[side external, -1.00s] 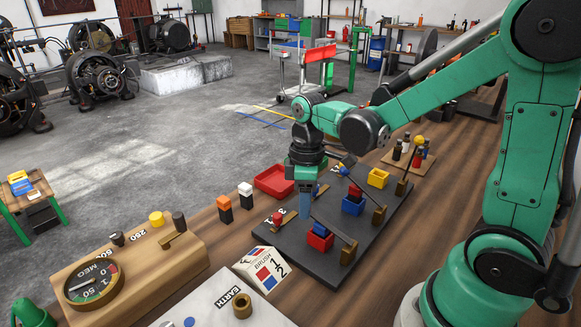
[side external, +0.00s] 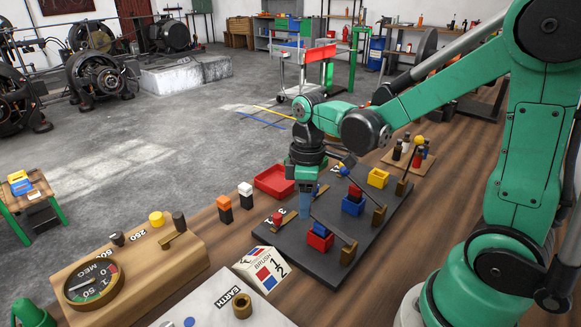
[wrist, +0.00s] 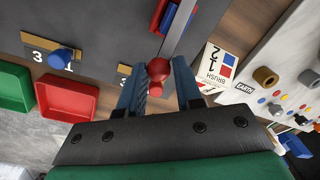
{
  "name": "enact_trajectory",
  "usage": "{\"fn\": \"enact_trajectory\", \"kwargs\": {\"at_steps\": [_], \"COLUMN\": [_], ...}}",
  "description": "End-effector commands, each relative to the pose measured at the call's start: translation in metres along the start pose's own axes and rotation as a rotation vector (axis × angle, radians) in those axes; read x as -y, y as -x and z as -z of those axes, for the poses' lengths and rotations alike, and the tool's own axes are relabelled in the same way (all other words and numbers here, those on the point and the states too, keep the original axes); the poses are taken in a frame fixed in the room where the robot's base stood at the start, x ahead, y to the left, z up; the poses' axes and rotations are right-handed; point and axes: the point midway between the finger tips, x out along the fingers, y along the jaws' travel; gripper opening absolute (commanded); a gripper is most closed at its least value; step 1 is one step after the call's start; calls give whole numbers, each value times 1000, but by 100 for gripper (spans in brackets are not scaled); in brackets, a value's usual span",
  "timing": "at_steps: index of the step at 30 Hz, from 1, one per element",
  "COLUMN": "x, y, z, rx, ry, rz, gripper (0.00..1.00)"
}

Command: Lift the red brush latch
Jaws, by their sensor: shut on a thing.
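The red brush latch has a round red knob (wrist: 158,70) at the end of a silver lever (wrist: 180,32) in the wrist view. My gripper (wrist: 160,84) has its two blue fingers on either side of this knob and is shut on it. The lever runs from there to a brass post (side external: 348,252) on the board.
The dark board (side external: 290,252) also carries a red holder (side external: 320,242), a blue holder (side external: 353,207) and a yellow holder (side external: 378,178). A red tray (side external: 273,183) lies behind it. The brush box (side external: 262,268) and wooden meter box (side external: 165,262) stand at left.

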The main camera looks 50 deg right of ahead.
Motion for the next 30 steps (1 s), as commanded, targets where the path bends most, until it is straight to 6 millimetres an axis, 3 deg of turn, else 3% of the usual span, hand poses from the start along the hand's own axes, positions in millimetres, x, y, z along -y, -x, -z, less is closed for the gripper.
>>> {"fn": "enact_trajectory", "kwargs": {"at_steps": [8, 19, 30], "x": [1, 14, 32], "y": [10, 33, 51], "z": [-6, -21, -44], "rx": [-78, -311, -297], "ry": [3, 20, 22], "rz": [-69, -234, -221], "gripper": [0, 0, 0]}}
